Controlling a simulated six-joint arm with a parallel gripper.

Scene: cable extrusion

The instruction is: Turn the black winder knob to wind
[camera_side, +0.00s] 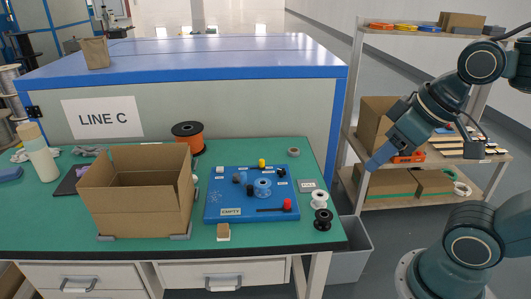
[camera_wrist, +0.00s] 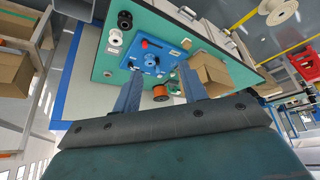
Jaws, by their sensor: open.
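The blue winder board (camera_side: 210,208) lies on the green table, with a label reading EMPTY at its front edge. A light-blue spool (camera_side: 262,188) sits near its middle. Small black knob-like parts (camera_side: 250,190) stand at the spool's left; I cannot tell for sure which is the winder knob. A red knob (camera_side: 287,204) is at the front right on a dark slot. My gripper (camera_side: 378,160) is in the air right of the table, well apart from the board. In the wrist view my gripper (camera_wrist: 160,72) has its two blue fingers spread and empty, with the board beyond them.
An open cardboard box (camera_side: 135,205) stands left of the board. An orange spool (camera_side: 188,136) is behind it. A white spool (camera_side: 319,200) and a black spool (camera_side: 323,219) stand at the table's right edge. A shelf rack (camera_side: 430,150) stands behind my arm. The air above the board is free.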

